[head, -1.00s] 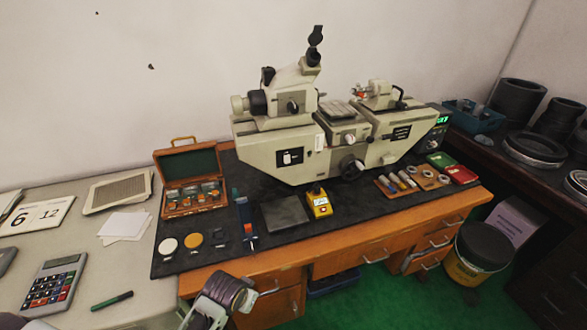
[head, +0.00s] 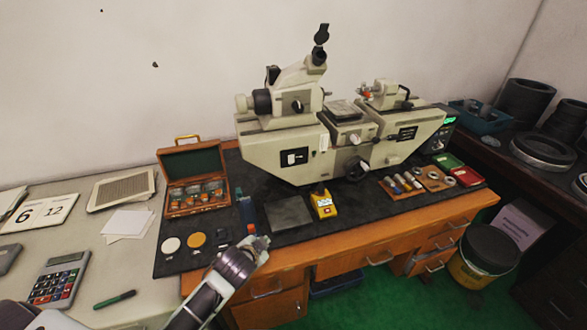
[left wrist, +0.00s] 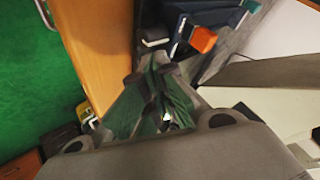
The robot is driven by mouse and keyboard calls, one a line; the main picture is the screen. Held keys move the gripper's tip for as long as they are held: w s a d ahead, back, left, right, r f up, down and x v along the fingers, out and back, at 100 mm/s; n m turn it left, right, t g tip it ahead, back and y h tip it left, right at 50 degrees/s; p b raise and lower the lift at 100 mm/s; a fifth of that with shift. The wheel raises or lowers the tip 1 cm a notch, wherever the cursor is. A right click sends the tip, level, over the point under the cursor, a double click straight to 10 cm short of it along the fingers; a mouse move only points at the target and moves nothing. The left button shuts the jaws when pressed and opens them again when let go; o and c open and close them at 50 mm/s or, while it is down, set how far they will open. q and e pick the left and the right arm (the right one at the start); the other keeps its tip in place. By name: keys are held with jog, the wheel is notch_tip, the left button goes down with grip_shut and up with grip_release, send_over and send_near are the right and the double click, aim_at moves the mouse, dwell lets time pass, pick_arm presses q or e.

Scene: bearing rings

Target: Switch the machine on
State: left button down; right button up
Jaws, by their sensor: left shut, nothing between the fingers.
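The machine (head: 270,155) is a large cream measuring instrument with an eyepiece tube, standing on a black mat on the wooden desk. Its front has a black-and-white panel (head: 294,157) at the left and a small dark label at the right. A box with a green lit display (head: 450,121) stands at its right end. My left gripper (head: 262,242) is over the desk's front edge, in front of and below the machine, apart from it. In the left wrist view its fingers (left wrist: 158,75) are together and empty. My right gripper is not in view.
A yellow block (head: 322,205), a grey plate (head: 289,214) and an orange-tipped blue item (head: 248,217) lie between my gripper and the machine. A wooden case (head: 193,192) stands open at left. Small rings and a red tray (head: 468,177) lie at right.

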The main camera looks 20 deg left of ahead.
aim_at(291, 159)
pick_arm(q)
jog(key=w+d+r+m+t+h, duration=0.3)
jog(key=w+r+m+t, duration=0.4)
jog(key=w+r+m, duration=0.5)
jog(key=shift+w+d+r+h, duration=0.2)
jog(key=shift+w+r+h, duration=0.05)
jog(key=shift+r+h, duration=0.45)
jog(key=shift+w, duration=0.2)
jog(key=a+p+x, duration=0.2)
jog(key=x, duration=1)
jog(key=shift+w+a, duration=0.3)
jog(key=shift+w, duration=0.15)
jog(key=shift+f, duration=0.1)
